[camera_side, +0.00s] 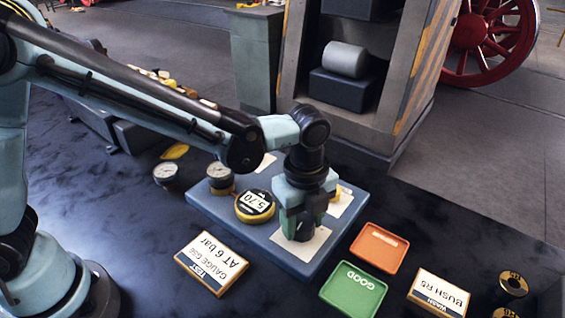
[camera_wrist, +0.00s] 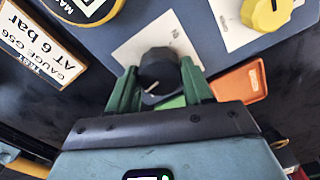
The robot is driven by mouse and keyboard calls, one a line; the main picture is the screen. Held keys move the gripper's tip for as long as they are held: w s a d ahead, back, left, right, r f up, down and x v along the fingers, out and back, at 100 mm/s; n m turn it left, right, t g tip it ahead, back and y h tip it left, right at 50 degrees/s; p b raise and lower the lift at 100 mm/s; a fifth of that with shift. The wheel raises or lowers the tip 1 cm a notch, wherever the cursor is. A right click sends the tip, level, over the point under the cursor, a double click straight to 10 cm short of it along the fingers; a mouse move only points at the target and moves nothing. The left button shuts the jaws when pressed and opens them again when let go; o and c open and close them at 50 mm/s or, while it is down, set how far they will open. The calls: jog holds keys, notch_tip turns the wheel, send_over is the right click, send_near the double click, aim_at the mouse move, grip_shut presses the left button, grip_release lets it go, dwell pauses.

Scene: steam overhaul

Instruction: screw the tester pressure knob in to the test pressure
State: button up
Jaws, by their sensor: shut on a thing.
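The tester is a blue plate (camera_side: 215,212) with a yellow-rimmed round display (camera_side: 255,205) reading 5.70. A small dial gauge (camera_side: 220,178) stands at its left corner. My gripper (camera_side: 302,225) points down over the plate's near right part. In the wrist view, my green fingers (camera_wrist: 159,68) are shut on a black round knob (camera_wrist: 157,72) with a pale pointer line, above a white label. A yellow knob (camera_wrist: 266,13) sits on another white label. A card (camera_side: 211,263) reads "TEST GAUGE G56 AT 6 bar".
An orange tray (camera_side: 378,247) and a green tray marked GOOD (camera_side: 354,290) lie right of the tester. A BUSH R5 card (camera_side: 439,292) and brass bushes (camera_side: 514,283) are further right. Another dial gauge (camera_side: 166,174) stands left of the plate.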

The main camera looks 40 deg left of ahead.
aim_at(302, 221)
dwell(0.3)
jog(key=o, duration=1)
jog(key=shift+o, duration=0.2)
jog(key=shift+r, duration=0.1)
notch_tip(302, 221, up, 12)
jog(key=s+a+f+n+t, duration=0.1)
jog(key=s+a+n+t, duration=0.2)
jog(key=a+n, duration=0.7)
jog(key=s+a+f+n+t, duration=0.1)
jog(key=s+a+n+t, duration=0.2)
jog(key=a+n, duration=0.8)
jog(key=shift+s+a+f+n+t, duration=0.3)
jog(key=shift+n+t, duration=0.3)
jog(key=shift+n, duration=0.3)
